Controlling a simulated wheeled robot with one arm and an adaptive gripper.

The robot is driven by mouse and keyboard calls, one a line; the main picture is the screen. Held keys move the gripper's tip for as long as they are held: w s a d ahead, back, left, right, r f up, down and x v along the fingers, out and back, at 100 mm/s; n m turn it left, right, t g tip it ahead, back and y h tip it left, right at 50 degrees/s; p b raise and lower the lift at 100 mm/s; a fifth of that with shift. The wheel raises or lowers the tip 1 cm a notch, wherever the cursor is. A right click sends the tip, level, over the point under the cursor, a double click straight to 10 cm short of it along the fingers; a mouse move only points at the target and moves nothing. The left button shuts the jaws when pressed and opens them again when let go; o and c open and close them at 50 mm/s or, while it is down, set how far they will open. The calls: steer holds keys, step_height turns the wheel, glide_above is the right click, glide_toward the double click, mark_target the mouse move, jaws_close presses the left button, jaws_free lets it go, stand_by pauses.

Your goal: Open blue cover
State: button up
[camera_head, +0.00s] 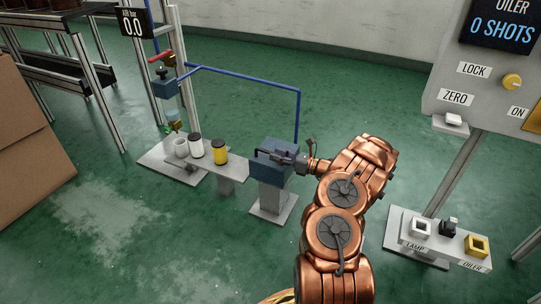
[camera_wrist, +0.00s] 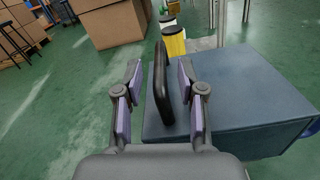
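The blue cover (camera_head: 268,173) is a blue-grey box-like lid on a grey pedestal, left of my arm in the head view. It fills the right of the wrist view (camera_wrist: 235,95), with a black bar handle (camera_wrist: 163,85) along its left side. My gripper (camera_wrist: 158,68) is open, with one finger on each side of the handle and a visible gap at both sides. In the head view my gripper (camera_head: 290,158) is at the top of the cover, and the fingers are hard to make out. The cover looks closed; its inside is hidden.
A yellow canister (camera_head: 219,151) and white canisters (camera_head: 196,146) stand on a small shelf left of the cover. A blue pipe (camera_head: 298,112) rises behind it. A control panel (camera_head: 490,95) and a labelled block (camera_head: 445,240) are at right. A cardboard box (camera_head: 30,140) is at left.

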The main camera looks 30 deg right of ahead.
steer(key=shift+b+x, duration=0.5)
steer(key=shift+x, duration=1.25)
steer(key=shift+c, duration=0.2)
jaws_close()
